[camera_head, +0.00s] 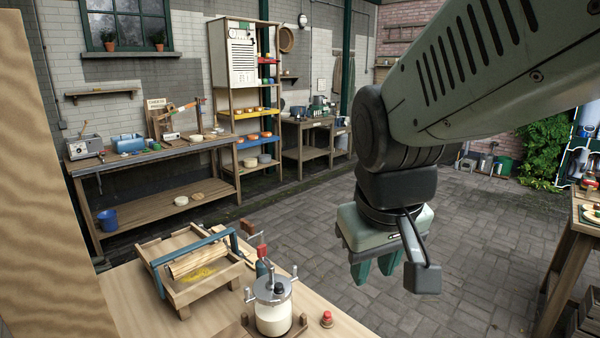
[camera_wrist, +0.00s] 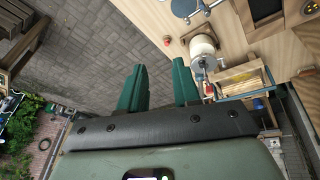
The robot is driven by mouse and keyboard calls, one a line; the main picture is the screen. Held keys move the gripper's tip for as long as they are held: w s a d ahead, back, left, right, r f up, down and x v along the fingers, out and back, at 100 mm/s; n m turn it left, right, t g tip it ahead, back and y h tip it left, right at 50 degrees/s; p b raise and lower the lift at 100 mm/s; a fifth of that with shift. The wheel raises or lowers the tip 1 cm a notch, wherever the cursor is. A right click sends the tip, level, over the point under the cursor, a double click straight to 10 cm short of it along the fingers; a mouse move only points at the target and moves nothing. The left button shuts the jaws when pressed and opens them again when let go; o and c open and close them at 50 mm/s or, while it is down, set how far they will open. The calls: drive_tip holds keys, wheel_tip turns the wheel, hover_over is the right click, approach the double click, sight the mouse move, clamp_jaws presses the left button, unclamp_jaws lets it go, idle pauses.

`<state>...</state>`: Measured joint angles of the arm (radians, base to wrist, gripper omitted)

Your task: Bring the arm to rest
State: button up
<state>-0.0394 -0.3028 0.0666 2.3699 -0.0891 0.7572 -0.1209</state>
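My gripper (camera_head: 375,268) hangs from my arm at the right of the head view, past the right edge of the wooden table and above the paved floor. Its green fingers (camera_wrist: 160,88) show in the wrist view, spread apart with a clear gap. Nothing is between them. Only paving and the table's edge lie beyond the gap. The gripper touches nothing that I can see.
A workbench (camera_head: 150,160) and shelf (camera_head: 247,130) stand at the back. Open paving (camera_head: 470,250) lies right of the table.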

drive_tip(key=s+d+r+m+t, duration=0.1)
drive_tip(key=s+r, duration=0.3)
drive_tip(key=s, duration=0.5)
drive_tip(key=shift+d+r+m+t+y, duration=0.3)
drive_tip(key=shift+r+m+t, duration=0.1)
drive_tip(key=shift+m, duration=0.5)
drive_tip(key=shift+o, duration=0.4)
